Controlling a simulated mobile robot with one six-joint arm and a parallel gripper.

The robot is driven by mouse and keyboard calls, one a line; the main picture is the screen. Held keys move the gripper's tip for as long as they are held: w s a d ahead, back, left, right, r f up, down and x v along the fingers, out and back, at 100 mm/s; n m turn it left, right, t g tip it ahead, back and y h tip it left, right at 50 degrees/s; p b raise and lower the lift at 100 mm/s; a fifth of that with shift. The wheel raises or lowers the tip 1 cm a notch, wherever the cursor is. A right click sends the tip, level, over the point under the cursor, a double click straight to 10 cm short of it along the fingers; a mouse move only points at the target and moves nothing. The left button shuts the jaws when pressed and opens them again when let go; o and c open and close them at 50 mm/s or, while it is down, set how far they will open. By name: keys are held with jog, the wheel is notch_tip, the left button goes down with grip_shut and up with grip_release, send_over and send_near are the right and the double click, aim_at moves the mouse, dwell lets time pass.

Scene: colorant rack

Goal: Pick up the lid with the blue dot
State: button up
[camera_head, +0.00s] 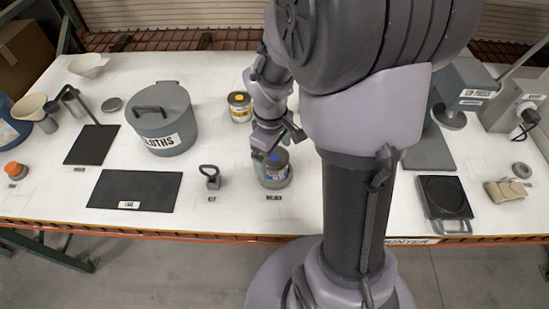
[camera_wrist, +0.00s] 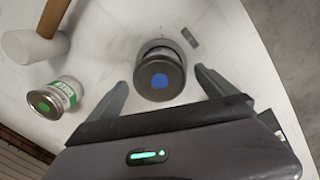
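The dark round lid with the blue dot (camera_wrist: 159,78) sits on top of a can in the wrist view, between my two finger tips and slightly beyond them. In the head view this lid (camera_head: 274,158) tops a grey can with a blue label (camera_head: 275,177) near the table's front edge. My gripper (camera_wrist: 162,86) is open and empty, with one finger on each side of the lid and visible gaps. In the head view my gripper (camera_head: 272,138) is just above and behind the can; my arm partly covers that area.
A small black-handled weight (camera_head: 210,178) and a grey cloths bin (camera_head: 161,122) are left.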

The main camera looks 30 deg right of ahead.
jog(key=c, duration=1.3)
